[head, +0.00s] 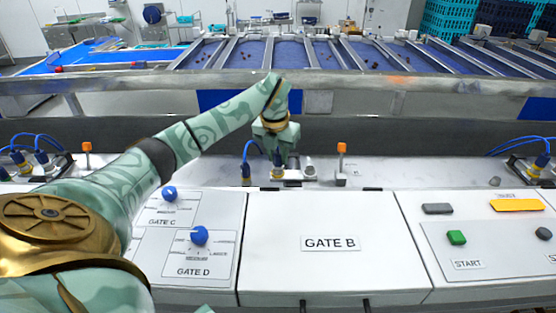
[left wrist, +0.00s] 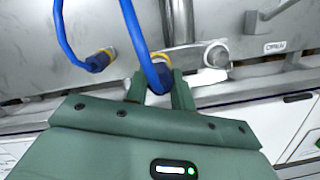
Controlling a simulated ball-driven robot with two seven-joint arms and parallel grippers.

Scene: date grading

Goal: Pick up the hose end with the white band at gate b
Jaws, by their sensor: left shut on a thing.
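My left gripper (head: 284,160) is at the fittings behind the GATE B panel (head: 330,243). In the left wrist view its fingers (left wrist: 159,90) are shut on a blue hose end (left wrist: 160,75), which still sits at the metal fitting. A yellowish band shows at its far edge; I cannot make out a white band there. A second blue hose end (left wrist: 101,60) with a yellow band lies apart to the left; it also shows in the head view (head: 246,171). My right gripper is not in view.
A metal lever (left wrist: 216,54) is close right of the held hose end. An orange-topped post (head: 341,160) stands right of the gripper. Knobs (head: 199,235) and a green START button (head: 456,237) are on the front panels. Blue sorting lanes (head: 290,54) lie behind the rail.

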